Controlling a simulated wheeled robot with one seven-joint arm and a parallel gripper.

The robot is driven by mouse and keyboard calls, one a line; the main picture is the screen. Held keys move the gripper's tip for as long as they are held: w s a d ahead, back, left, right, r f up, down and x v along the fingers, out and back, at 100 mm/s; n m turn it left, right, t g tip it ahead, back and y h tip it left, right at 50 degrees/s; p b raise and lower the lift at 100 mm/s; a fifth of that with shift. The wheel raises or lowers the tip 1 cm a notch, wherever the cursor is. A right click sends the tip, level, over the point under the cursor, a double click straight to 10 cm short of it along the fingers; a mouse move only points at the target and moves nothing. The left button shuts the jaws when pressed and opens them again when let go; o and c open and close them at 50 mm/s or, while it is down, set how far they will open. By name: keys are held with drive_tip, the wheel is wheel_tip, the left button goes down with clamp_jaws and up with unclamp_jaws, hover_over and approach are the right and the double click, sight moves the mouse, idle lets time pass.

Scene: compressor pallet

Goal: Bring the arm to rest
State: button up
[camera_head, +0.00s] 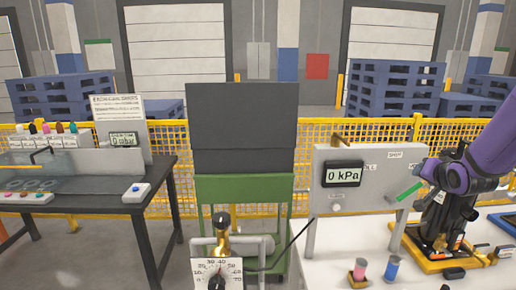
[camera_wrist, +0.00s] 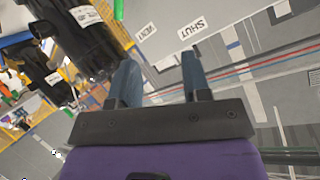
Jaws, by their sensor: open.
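My purple arm (camera_head: 497,140) reaches in from the right edge in the head view. Its wrist is beside the right side of the grey gauge panel (camera_head: 335,205), above a black machine (camera_head: 440,220). In the wrist view my gripper (camera_wrist: 158,62) is open, with two blue-grey fingers apart and nothing between them. Beyond the fingers is a grey surface with labels reading SHUT (camera_wrist: 193,28) and VENT (camera_wrist: 146,31). I cannot make out the fingertips in the head view.
A green handle (camera_head: 409,191) sticks out near my wrist. The panel display (camera_head: 343,174) reads 0 kPa. A pink-topped part (camera_head: 359,270) and a blue part (camera_head: 392,268) stand on the white table in front. A dark table (camera_head: 150,200) stands left.

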drive_tip(key=s+a+r+n+g, duration=0.2)
drive_tip(key=s+a+r, duration=0.4)
drive_tip(key=s+r, duration=0.1)
drive_tip(key=s+a+r+n+g, duration=0.1)
drive_tip(key=s+a, duration=0.3)
drive_tip(key=s, duration=0.4)
drive_tip(key=s+a+r+n+g+y, duration=0.1)
drive_tip(key=s+a, duration=0.3)
drive_tip(key=s, duration=0.5)
drive_tip(key=s+a+r+n+g+y, duration=0.1)
drive_tip(key=s+a+r+n+g, duration=0.2)
drive_tip(key=s, duration=0.5)
drive_tip(key=shift+s+a, duration=0.15)
drive_tip(key=shift+a, duration=0.35)
idle(2.4)
